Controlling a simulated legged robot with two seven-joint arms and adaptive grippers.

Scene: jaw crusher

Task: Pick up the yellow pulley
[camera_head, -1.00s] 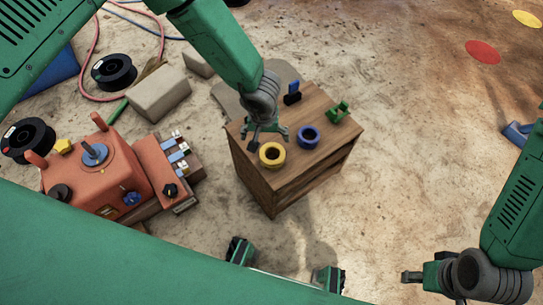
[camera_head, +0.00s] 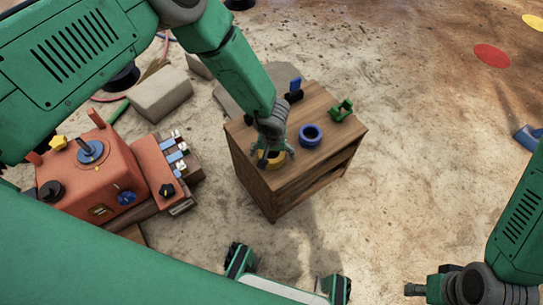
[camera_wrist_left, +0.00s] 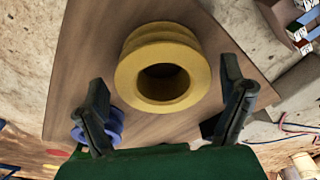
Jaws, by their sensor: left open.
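The yellow pulley (camera_head: 262,160) sits on the wooden table (camera_head: 290,188) near its front left corner, mostly hidden by my left gripper in the head view. In the left wrist view the yellow pulley (camera_wrist_left: 163,68) shows clearly, a grooved ring with a round hole. My left gripper (camera_head: 270,157) is directly above it. In the left wrist view its two fingers (camera_wrist_left: 168,108) are open and spread to either side of the pulley, with nothing between them held. My right gripper (camera_head: 413,290) is at the lower right, far from the table; its fingers are too small to judge.
A blue pulley (camera_head: 311,135) stands close to the right of the yellow one. A green part (camera_head: 342,110) and a blue-and-black part (camera_head: 295,90) are at the table's back. An orange machine (camera_head: 92,175) stands left of the table. Open floor lies to the right.

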